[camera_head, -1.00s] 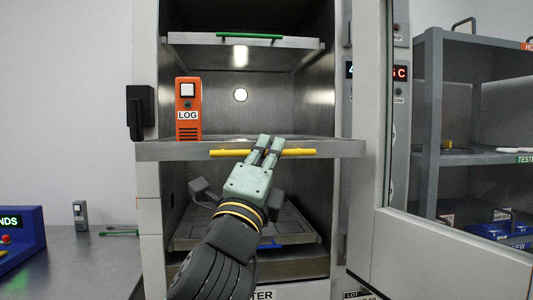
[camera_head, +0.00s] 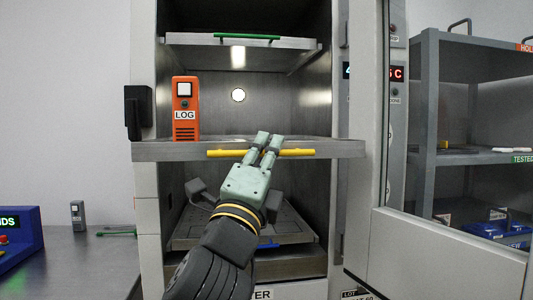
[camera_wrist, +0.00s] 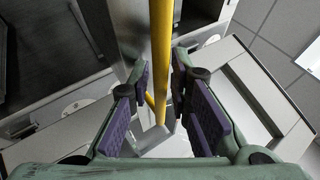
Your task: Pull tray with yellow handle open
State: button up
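The tray (camera_head: 345,150) is a grey metal shelf at mid-height in the open chamber, with a yellow bar handle (camera_head: 301,152) along its front edge. My gripper (camera_head: 269,138) reaches up from below to the handle's middle, its fingers overlapping the bar in the head view. In the wrist view, the yellow handle (camera_wrist: 160,60) runs up the picture between my gripper's two purple-padded fingers (camera_wrist: 163,100). The fingers are apart, with narrow gaps showing on both sides of the bar. The handle's lower end in that view bends towards its mount.
An orange LOG box (camera_head: 186,108) stands on the tray's left part. A green-handled tray (camera_head: 300,43) is above, and a lower tray (camera_head: 290,228) is below. The open glass door (camera_head: 450,245) is at right, with a grey rack (camera_head: 429,110) beyond. A table (camera_head: 90,262) is at left.

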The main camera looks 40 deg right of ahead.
jog(key=v, duration=0.7)
jog(key=shift+a, duration=0.2)
jog(key=shift+s+f, duration=0.1)
